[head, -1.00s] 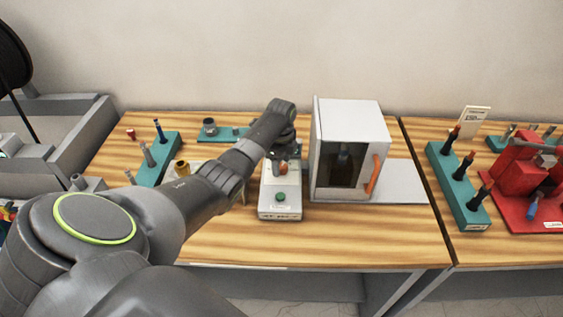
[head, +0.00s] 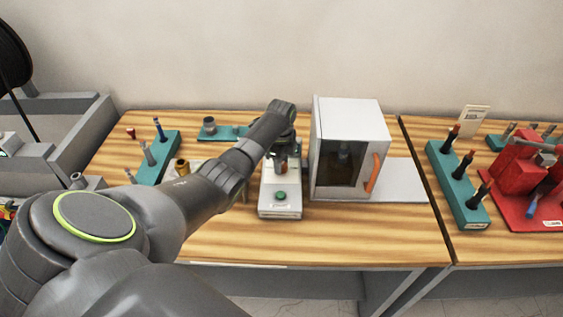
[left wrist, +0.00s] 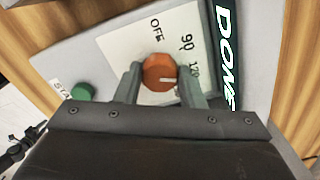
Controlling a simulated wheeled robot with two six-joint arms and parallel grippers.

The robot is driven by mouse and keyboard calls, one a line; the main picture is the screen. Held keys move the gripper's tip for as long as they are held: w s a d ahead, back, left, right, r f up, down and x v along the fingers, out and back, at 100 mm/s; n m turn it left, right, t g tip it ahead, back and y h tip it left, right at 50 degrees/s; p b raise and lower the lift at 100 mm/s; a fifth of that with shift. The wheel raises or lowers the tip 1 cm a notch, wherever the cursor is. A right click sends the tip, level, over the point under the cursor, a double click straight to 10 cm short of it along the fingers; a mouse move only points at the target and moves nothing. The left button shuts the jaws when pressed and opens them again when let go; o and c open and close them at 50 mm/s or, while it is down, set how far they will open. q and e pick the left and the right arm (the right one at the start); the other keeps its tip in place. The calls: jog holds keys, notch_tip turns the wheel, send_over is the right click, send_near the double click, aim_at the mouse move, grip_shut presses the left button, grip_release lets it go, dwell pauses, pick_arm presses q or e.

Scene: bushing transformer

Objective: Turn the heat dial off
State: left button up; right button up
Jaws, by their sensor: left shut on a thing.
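The heat dial (left wrist: 159,72) is an orange knob on a white label plate marked OFF, 90 and 120. Its white pointer line faces right in the left wrist view, close to the 120 mark and away from OFF. My left gripper (left wrist: 160,78) has one finger on each side of the knob and is shut on it. In the head view, my left gripper (head: 283,163) is over the back part of the white heater unit (head: 280,209) and mostly hides the dial. My right gripper is not in view.
A green button (head: 281,195) is at the unit's front. A white cabinet (head: 352,120) with an orange handle stands close on the right. Teal racks (head: 160,160) stand left. The table front is clear.

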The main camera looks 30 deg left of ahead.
pick_arm(q)
jog(key=shift+r, duration=0.1)
jog(key=n+p, duration=0.2)
jog(key=n, duration=0.2)
jog(key=shift+n+p, duration=0.35)
jog(key=shift+n, duration=0.55)
jog(key=n, duration=0.2)
jog(key=shift+n, duration=0.3)
jog(key=n, duration=1.1)
jog(key=o, duration=1)
